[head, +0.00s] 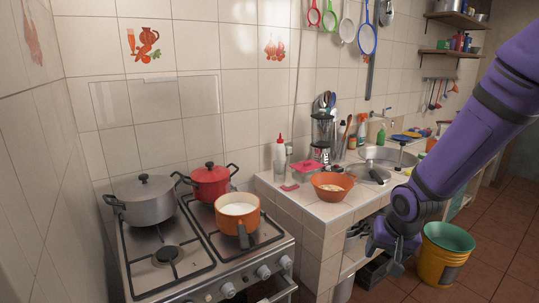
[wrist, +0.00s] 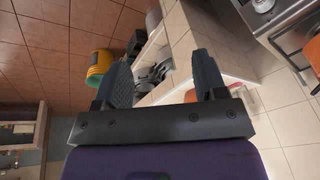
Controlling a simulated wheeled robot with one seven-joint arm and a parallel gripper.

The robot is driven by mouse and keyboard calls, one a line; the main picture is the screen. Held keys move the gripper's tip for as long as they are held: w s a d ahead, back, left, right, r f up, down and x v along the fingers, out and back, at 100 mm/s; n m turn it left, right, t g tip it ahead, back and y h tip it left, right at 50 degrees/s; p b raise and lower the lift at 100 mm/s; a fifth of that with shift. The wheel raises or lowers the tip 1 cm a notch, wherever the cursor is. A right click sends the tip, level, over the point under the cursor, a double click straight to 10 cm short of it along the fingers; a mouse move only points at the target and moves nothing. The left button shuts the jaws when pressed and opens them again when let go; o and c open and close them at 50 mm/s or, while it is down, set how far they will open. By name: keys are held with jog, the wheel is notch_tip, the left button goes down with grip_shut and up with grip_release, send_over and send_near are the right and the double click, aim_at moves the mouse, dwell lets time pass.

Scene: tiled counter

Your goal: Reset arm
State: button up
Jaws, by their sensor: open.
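My purple arm comes in from the right in the head view. My gripper (head: 392,252) hangs in front of the counter's open lower shelves, to the left of the yellow bucket. In the wrist view the two blue-grey fingers of my gripper (wrist: 162,80) stand wide apart. Nothing is between them, and the tiled counter and its shelves show beyond. The gripper is open and empty. Its fingertips are small and partly dark in the head view.
A stove (head: 205,262) at the left holds a grey pot (head: 143,201), a red pot (head: 210,184) and an orange pan (head: 237,216). An orange bowl (head: 332,187) sits on the tiled counter (head: 300,208). A yellow bucket (head: 437,268) stands on the floor. Open tiled floor (head: 500,265) lies at the right.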

jog(key=s+d+r+n+t+h, duration=0.1)
jog(key=s+r, duration=0.3)
jog(key=r, duration=0.4)
jog(key=s+d+r+h, duration=0.1)
jog(key=s+r, duration=0.3)
jog(key=r, duration=0.4)
jog(key=s+r+n, duration=0.1)
jog(key=s+r, duration=0.3)
jog(key=s, duration=0.2)
jog(key=s+r+t+y, duration=0.1)
jog(key=s+r, duration=0.3)
jog(key=s, duration=0.3)
jog(key=shift+s+d+r+n, duration=0.25)
jog(key=shift+d+n, duration=0.1)
jog(key=shift+n, duration=0.05)
